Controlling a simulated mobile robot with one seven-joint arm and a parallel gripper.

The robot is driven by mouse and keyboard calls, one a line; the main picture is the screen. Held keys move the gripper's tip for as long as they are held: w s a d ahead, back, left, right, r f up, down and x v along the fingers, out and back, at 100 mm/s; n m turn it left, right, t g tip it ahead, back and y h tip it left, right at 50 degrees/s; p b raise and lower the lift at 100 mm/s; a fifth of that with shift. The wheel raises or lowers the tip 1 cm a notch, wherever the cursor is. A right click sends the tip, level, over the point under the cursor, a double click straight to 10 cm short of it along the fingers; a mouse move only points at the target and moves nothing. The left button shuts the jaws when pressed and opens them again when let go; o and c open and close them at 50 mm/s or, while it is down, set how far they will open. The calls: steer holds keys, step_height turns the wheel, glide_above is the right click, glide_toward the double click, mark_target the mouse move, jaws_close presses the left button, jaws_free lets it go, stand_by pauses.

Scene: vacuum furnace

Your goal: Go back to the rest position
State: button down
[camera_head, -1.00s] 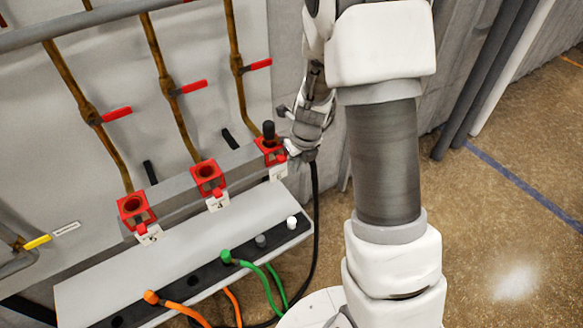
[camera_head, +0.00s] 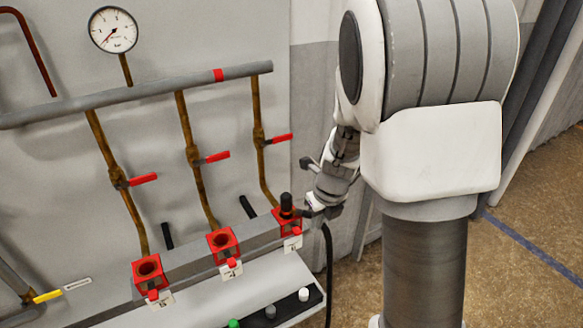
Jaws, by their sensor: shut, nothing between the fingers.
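My gripper (camera_head: 308,211) is at the right end of the manifold block, beside the rightmost red socket (camera_head: 289,222). It is small in the view, and its fingertips look shut with nothing held. A black plug (camera_head: 286,203) stands upright in that socket, just left of the gripper. I cannot tell whether the fingers touch it. My arm is bent, with its large white and grey links filling the right of the view.
Two other red sockets (camera_head: 148,271) (camera_head: 222,243) look empty. Red-handled valves (camera_head: 143,179) sit on the copper pipes, below a pressure gauge (camera_head: 113,29). A black hose (camera_head: 328,275) hangs below the gripper. A shelf (camera_head: 225,300) lies in front. Floor (camera_head: 540,205) is open at right.

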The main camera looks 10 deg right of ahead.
steer(key=shift+r, duration=0.1)
steer(key=s+a+r+n+t+y, duration=0.1)
steer(key=s+a+r+n, duration=0.1)
steer(key=s+r+n, duration=0.35)
steer(key=s+a+r+n, duration=0.1)
steer(key=s+r+n, duration=0.1)
steer(key=r+n, duration=0.6)
steer(key=s+r+n+t+h, duration=0.1)
steer(key=s+r+n, duration=0.2)
steer(key=s+n, duration=0.3)
steer(key=s+r+n+t, duration=0.1)
steer(key=s+r+n, duration=0.2)
steer(key=n, duration=1)
steer(key=s, duration=0.3)
steer(key=shift+s+d+h, duration=0.3)
steer(key=shift+h, duration=0.1)
steer(key=shift+f, duration=0.1)
